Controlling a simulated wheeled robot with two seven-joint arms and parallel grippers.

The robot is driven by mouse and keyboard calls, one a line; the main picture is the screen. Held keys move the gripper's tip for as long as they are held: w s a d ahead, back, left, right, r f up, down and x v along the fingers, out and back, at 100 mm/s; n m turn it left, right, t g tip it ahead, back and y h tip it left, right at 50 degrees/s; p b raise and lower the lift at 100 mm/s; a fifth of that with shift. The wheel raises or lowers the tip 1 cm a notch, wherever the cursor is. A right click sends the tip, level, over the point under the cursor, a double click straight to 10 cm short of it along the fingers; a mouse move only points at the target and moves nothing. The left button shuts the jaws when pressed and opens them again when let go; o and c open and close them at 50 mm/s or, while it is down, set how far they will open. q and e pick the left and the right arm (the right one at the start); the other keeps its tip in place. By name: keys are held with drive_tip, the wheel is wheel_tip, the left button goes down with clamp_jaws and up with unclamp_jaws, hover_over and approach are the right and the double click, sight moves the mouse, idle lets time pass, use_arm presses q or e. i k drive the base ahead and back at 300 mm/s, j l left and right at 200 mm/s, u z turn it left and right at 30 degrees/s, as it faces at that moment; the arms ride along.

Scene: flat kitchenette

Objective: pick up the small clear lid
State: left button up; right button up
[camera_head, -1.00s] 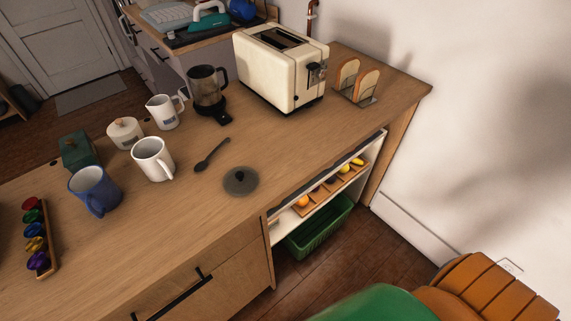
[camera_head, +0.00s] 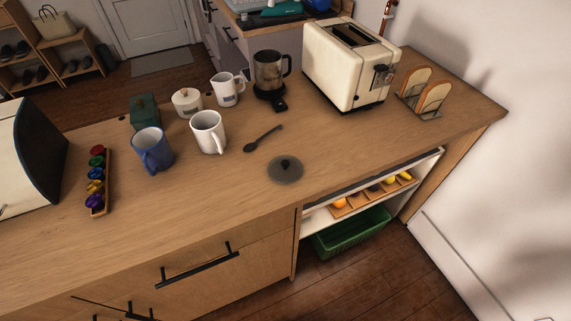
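The small clear lid (camera_head: 285,170) lies flat on the wooden counter (camera_head: 230,190), near its front edge. It is a round, see-through grey disc with a dark knob in its middle. Nothing covers it. Neither of my grippers shows in the head view.
A dark spoon (camera_head: 263,139), a white mug (camera_head: 208,132) and a blue mug (camera_head: 152,150) stand or lie left of the lid. A coffee grinder or jug (camera_head: 269,75), toaster (camera_head: 350,64) and bread rack (camera_head: 426,95) are behind. The counter's front edge is clear.

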sight(284, 170)
drive_tip(key=l+u, duration=0.35)
drive_tip(key=k+l+u, duration=0.15)
drive_tip(key=l+u, duration=0.15)
drive_tip(key=k+l+u, duration=0.1)
drive_tip(key=l+u, duration=0.25)
drive_tip(key=k+l+u, duration=0.15)
drive_tip(key=u, duration=0.2)
drive_tip(key=l, duration=0.1)
